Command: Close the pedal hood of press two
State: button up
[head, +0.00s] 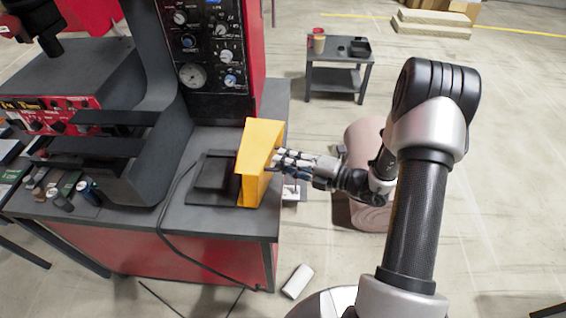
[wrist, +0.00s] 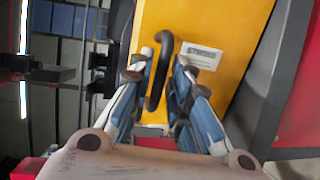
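The yellow pedal hood (head: 262,147) stands raised and tilted on the dark table, at the right edge of a black pedal unit (head: 213,178). It also fills the upper middle of the wrist view (wrist: 205,22), with a white label and a black bar handle (wrist: 160,75). My gripper (head: 279,158) is at the hood's right side. In the wrist view, my gripper's fingers (wrist: 165,72) are apart, one on each side of the handle. I see a gap at the right finger; contact at the left finger cannot be told.
The press panel (head: 205,45) with dials and knobs rises behind the pedal unit. A black cable (head: 166,215) runs across the table front. A pink drum (head: 366,150) stands behind my arm. A small cart (head: 338,78) stands farther back.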

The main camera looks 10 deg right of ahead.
jog(key=shift+w+a, duration=0.35)
grip_shut()
dwell(0.5)
